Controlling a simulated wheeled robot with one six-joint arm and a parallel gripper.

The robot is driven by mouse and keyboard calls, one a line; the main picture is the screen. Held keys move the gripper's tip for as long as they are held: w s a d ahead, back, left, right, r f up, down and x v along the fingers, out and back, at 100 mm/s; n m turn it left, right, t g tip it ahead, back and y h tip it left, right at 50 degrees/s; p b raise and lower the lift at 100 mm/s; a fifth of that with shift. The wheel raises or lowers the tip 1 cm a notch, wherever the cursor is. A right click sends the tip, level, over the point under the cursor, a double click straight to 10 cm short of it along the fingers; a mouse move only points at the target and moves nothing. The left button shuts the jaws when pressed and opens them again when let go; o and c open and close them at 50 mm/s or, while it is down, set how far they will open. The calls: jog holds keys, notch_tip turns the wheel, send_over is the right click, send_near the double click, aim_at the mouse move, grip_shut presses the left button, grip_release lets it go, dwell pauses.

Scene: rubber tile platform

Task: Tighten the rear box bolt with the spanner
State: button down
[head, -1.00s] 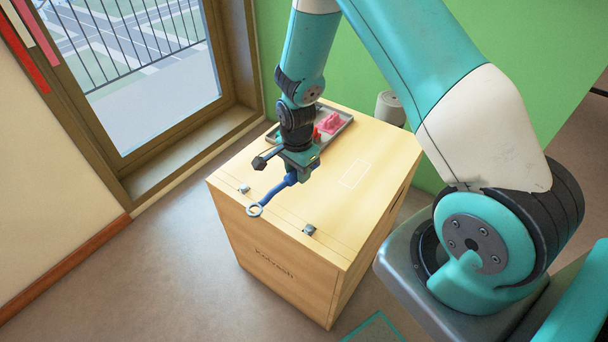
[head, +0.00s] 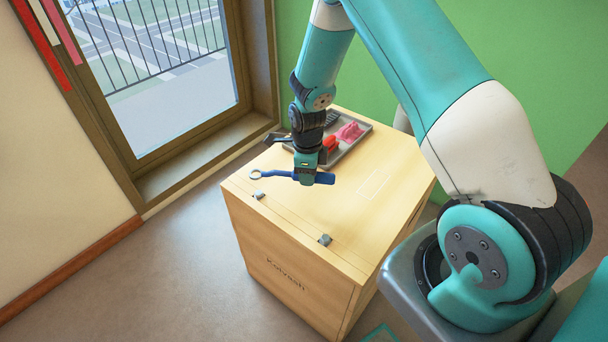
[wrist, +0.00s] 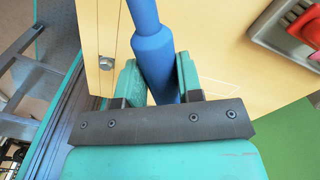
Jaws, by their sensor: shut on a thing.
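The spanner (head: 283,174) has a blue handle and a grey ring end. My gripper (head: 312,175) is shut on its handle and holds it above the box top. The ring points left in the head view, behind and apart from the left bolt (head: 258,196). A second bolt (head: 325,240) sits farther right along the same edge of the pale wooden box (head: 290,215). In the wrist view the blue handle (wrist: 155,60) runs up between my fingers (wrist: 158,85), its ring out of frame. One bolt (wrist: 107,62) shows left of it.
A grey tray (head: 352,147) with red and pink items lies on the box behind my gripper. A white rectangle outline (head: 372,184) marks the clear top at right. A glazed door (head: 160,75) stands at left, a green wall (head: 520,90) behind.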

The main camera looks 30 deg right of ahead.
jog(key=b, duration=0.4)
send_over(307, 202)
jog(key=shift+w+f, duration=0.1)
jog(key=shift+f, duration=2.8)
jog(key=shift+f+b, duration=0.45)
jog(key=shift+f, duration=0.55)
jog(key=shift+s+a+m, duration=1)
jog(key=shift+a+m, duration=0.1)
jog(key=shift+m, duration=0.1)
jog(key=shift+s+a+m, duration=0.35)
jog(key=shift+a+m, duration=0.25)
jog(key=shift+a, duration=0.1)
jog(key=shift+s+a+m, duration=0.35)
jog(key=shift+a+m, duration=0.25)
jog(key=shift+a, duration=0.05)
